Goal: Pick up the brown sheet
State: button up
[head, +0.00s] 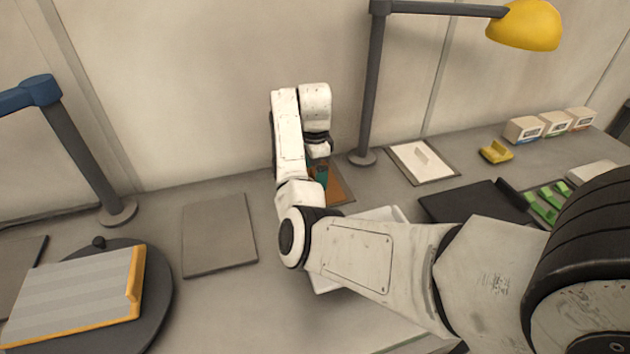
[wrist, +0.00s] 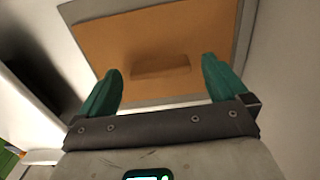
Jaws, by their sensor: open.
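The brown sheet (wrist: 180,42) is a flat orange-brown panel with a raised bar-like grip (wrist: 160,67) near its middle, in the wrist view. It lies on a grey mat (wrist: 240,30) that shows as a border around it. In the head view a part of the brown sheet (head: 340,189) shows, the rest hidden behind my arm. My gripper (wrist: 160,80) has two green fingers, open and apart, one to each side of the raised grip in the picture. I cannot tell how far above it they are. In the head view my gripper (head: 319,178) is mostly hidden by my arm.
A lamp post (head: 369,95) stands just right of the brown sheet. A white tray (head: 385,214) lies partly under my arm. A white sheet on a mat (head: 421,162) and a black panel (head: 470,204) lie to the right. A bare grey mat (head: 219,234) lies left.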

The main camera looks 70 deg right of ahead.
jog(key=shift+f, duration=0.25)
jog(key=shift+c, duration=0.5)
jog(key=c, duration=1)
jog(key=shift+o, duration=0.2)
jog(key=shift+r, duration=0.1)
